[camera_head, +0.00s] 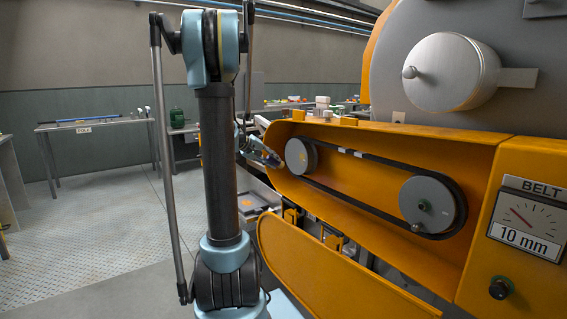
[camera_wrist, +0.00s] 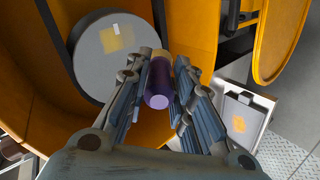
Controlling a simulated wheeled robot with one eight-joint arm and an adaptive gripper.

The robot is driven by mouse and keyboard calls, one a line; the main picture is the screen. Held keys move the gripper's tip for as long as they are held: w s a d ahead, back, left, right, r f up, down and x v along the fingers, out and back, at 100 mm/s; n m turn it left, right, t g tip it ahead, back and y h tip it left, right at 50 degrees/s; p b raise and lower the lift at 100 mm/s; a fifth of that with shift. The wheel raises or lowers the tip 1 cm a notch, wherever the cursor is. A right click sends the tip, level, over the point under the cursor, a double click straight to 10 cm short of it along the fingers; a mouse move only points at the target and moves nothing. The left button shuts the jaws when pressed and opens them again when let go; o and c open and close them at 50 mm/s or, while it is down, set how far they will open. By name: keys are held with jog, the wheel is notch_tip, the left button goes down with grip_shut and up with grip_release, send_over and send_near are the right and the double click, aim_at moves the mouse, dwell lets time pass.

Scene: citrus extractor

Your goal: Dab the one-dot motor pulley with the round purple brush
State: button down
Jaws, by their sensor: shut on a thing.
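My gripper (camera_head: 272,158) is shut on a purple brush, at the left end of the orange belt housing. In the wrist view the brush (camera_wrist: 158,88) is a round purple cylinder with a tan band, held between the fingers (camera_wrist: 160,78). Its pale end faces the camera; its far end is hard to make out. The left grey pulley (camera_head: 300,156) is just right of the gripper. In the wrist view a grey pulley (camera_wrist: 118,65) with a yellow patch and a small white mark lies left of the brush. I cannot tell whether they touch, nor read a dot.
A larger-looking grey pulley (camera_head: 427,204) with a green centre sits at the belt's right end. The black belt (camera_head: 370,160) runs between the pulleys. An orange cover (camera_head: 330,275) hangs open below. A gauge marked BELT 10 mm (camera_head: 524,222) is at right. Floor at left is clear.

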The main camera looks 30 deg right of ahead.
dwell(0.3)
jog(key=d, duration=0.7)
jog(key=shift+w+d, duration=0.25)
jog(key=shift+d, duration=0.15)
jog(key=shift+w+d, duration=0.1)
jog(key=shift+d, duration=0.45)
dwell(0.9)
jog(key=shift+s, duration=2.05)
jog(key=shift+w, duration=2.05)
jog(key=shift+s+a, duration=0.15)
jog(key=shift+a, duration=1.35)
jog(key=shift+s+a, duration=0.1)
jog(key=shift+a, duration=1.4)
